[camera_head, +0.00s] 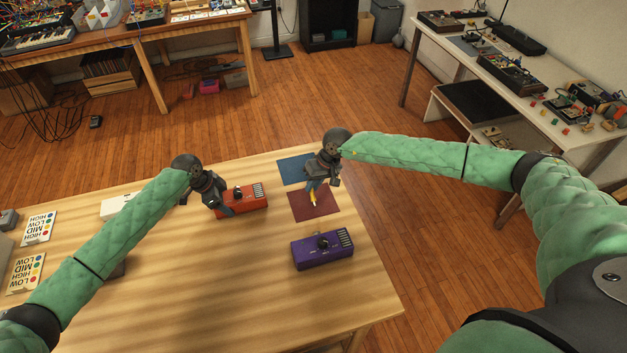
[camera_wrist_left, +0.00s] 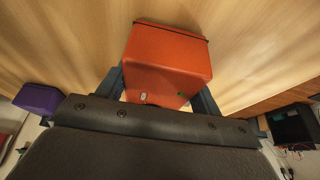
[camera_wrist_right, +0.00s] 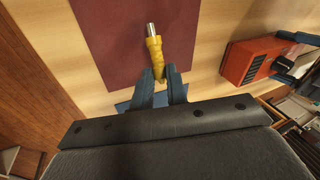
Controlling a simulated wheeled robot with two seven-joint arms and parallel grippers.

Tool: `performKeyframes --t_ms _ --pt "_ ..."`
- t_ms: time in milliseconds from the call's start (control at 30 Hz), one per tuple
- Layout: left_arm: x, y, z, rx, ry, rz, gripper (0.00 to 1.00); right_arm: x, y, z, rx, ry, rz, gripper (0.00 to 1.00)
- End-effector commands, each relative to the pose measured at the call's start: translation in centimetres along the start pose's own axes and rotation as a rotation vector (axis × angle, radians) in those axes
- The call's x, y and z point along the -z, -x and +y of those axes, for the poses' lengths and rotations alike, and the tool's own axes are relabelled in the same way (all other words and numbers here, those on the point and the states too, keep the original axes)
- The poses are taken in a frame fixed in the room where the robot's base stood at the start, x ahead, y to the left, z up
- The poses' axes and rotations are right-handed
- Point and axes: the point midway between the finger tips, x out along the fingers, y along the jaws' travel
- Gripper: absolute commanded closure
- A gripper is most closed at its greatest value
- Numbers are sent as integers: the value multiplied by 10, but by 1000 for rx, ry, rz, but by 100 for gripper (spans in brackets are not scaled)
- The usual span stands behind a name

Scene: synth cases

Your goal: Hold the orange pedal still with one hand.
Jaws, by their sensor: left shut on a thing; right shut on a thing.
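The orange pedal (camera_head: 243,199) stands on the wooden table, a box with a black knob and a pale slotted panel at its right end. My left gripper (camera_head: 224,206) is shut on its left end; in the left wrist view the orange body (camera_wrist_left: 168,58) sits between the two fingers. The pedal also shows in the right wrist view (camera_wrist_right: 254,62). My right gripper (camera_head: 313,186) is shut on a yellow plug (camera_wrist_right: 155,52) with a silver tip, held over the dark red mat (camera_head: 323,206). I cannot tell whether the plug touches the mat.
A purple pedal (camera_head: 322,249) stands to the right of the table's middle, near its right edge. A blue mat (camera_head: 292,169) lies behind the red one. A white box (camera_head: 116,205) and label cards (camera_head: 38,228) lie at left. The front middle is clear.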

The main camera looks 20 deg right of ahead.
Motion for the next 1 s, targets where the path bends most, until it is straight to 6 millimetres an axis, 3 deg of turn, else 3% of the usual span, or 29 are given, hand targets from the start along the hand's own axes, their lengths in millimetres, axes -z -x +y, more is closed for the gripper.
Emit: performKeyframes --t_ms 300,333,433,767,1000 --pt "0 0 0 0 0 0 62 0 -2 1 0 0 0 100" --pt "0 0 0 0 0 0 62 0 -2 1 0 0 0 79" --pt "0 0 0 0 0 0 62 0 -2 1 0 0 0 60" --pt "0 0 0 0 0 0 62 0 0 1 0 0 0 60" --pt "0 0 0 0 0 0 62 0 27 1 -1 0 2 60"
